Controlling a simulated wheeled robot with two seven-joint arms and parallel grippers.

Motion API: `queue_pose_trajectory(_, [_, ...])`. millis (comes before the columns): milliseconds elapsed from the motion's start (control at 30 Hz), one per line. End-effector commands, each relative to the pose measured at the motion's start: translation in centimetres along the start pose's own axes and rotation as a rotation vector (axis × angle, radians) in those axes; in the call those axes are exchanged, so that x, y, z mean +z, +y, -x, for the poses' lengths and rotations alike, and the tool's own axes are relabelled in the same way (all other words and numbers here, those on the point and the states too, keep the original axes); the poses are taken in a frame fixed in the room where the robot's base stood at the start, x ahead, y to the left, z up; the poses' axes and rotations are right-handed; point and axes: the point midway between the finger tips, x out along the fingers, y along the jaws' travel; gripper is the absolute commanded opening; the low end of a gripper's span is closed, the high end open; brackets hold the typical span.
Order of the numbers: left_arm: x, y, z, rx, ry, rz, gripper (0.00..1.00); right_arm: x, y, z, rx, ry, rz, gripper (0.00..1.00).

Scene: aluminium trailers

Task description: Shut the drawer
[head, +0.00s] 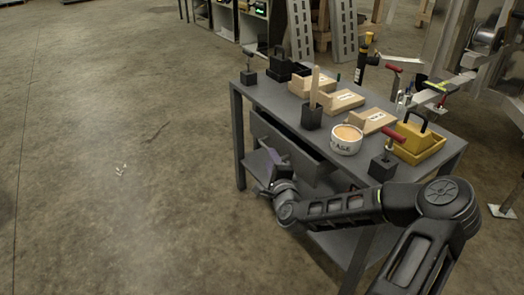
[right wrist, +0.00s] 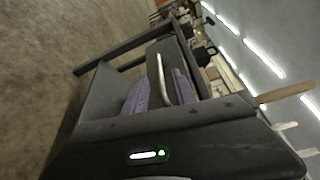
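The grey drawer (head: 292,142) is under the top of the grey work table (head: 240,88). It stands pulled out, with a dark gap behind its front panel. My right gripper (head: 275,163) is low beside the drawer front. In the right wrist view its two purple fingers (right wrist: 160,92) are spread apart. A curved silver handle (right wrist: 159,72) shows between them, with a gap on its left side. I cannot tell whether a finger touches it. My left gripper is not in view.
On the table top are wooden blocks (head: 346,100), a white round tin (head: 346,139), a dark holder (head: 311,117), a yellow tray (head: 420,145) and a red-handled clamp (head: 385,158). The table has a lower shelf.

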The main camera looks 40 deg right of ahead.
Motion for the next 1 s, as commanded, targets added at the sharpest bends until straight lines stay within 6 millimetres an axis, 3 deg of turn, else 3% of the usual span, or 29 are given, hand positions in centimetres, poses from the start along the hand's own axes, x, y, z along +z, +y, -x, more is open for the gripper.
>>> queue_pose_trajectory(267, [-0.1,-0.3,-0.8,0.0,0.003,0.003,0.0,0.1,0.3,-1.6,0.0,-0.001,0.0,0.33])
queue_pose_trajectory(700, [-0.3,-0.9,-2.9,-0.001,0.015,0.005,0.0,0.1,0.2,-7.5,0.002,-0.002,0.001,0.33])
queue_pose_trajectory(1000, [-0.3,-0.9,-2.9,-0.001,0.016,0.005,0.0,0.1,0.1,-7.8,0.003,-0.002,0.001,0.33])
